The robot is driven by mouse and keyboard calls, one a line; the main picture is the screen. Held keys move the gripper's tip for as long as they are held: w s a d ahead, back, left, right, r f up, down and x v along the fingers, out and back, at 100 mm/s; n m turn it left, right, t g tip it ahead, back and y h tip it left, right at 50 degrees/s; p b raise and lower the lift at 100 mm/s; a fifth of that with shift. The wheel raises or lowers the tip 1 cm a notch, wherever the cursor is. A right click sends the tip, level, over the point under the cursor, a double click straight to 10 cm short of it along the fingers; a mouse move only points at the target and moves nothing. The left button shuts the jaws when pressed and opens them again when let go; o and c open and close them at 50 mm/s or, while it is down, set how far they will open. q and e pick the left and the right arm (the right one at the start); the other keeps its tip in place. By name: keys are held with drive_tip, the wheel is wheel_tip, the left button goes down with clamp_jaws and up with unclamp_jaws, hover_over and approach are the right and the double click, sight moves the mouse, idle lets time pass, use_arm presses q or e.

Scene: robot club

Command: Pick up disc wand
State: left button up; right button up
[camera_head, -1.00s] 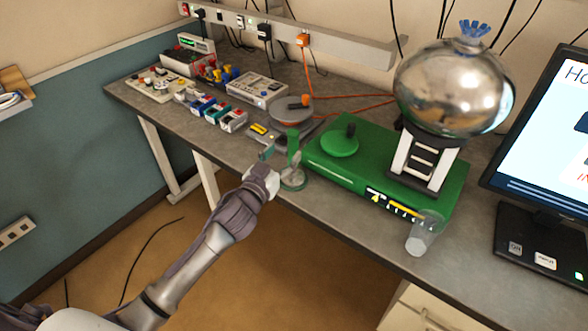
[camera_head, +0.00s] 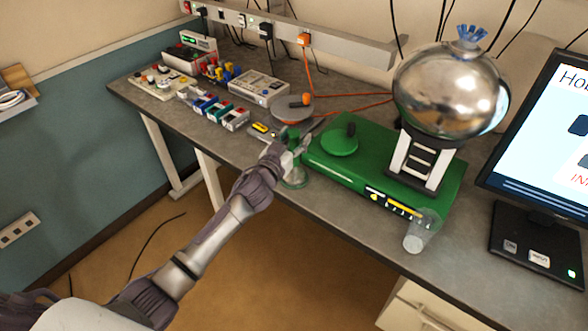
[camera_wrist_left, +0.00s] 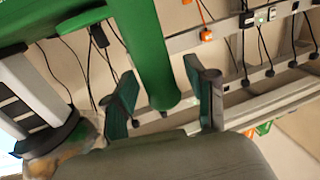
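An upright green handle on a clear round disc, which looks like the disc wand (camera_head: 295,176), stands at the front edge of the grey bench, left of the green generator base. My left gripper (camera_head: 298,141) is at the handle's upper part and partly hides it. In the left wrist view the green handle (camera_wrist_left: 150,55) runs between the two fingers (camera_wrist_left: 165,88). The fingers are apart, with visible gaps on both sides of the handle. My right gripper is not in view.
The green base (camera_head: 375,170) carries a silver sphere (camera_head: 450,92) and a green disc with a black knob (camera_head: 340,140). A clear cup (camera_head: 420,232) and monitor (camera_head: 545,135) are at right. Small devices fill the bench's left.

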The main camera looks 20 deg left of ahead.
use_arm(q)
clamp_jaws()
drive_tip(key=shift+r, duration=0.1)
